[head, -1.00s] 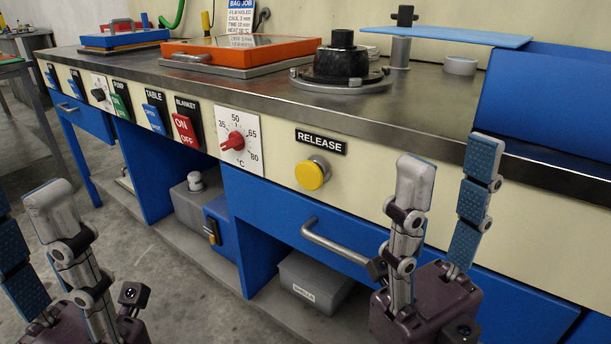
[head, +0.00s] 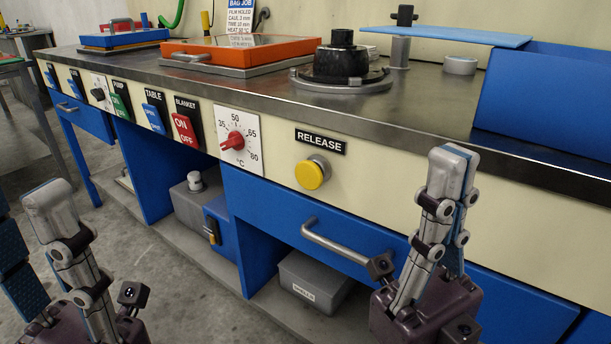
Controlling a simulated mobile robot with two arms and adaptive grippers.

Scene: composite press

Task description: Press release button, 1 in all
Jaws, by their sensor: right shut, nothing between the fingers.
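The yellow round release button (head: 310,174) sits on the cream front panel, under a black label reading RELEASE (head: 320,141). It stands out from a metal collar and nothing covers it. My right gripper (head: 456,165) is shut and empty, upright in front of the panel, to the right of the button and apart from it. My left gripper (head: 30,205) is at the lower left edge, partly cut off by the frame; its fingers stand apart and it looks open and empty.
A temperature dial (head: 235,141) and an ON/OFF blanket switch (head: 186,130) are left of the button. A drawer handle (head: 335,243) sticks out below it. The metal worktop (head: 430,100) overhangs the panel. A blue bin (head: 545,95) stands at the right.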

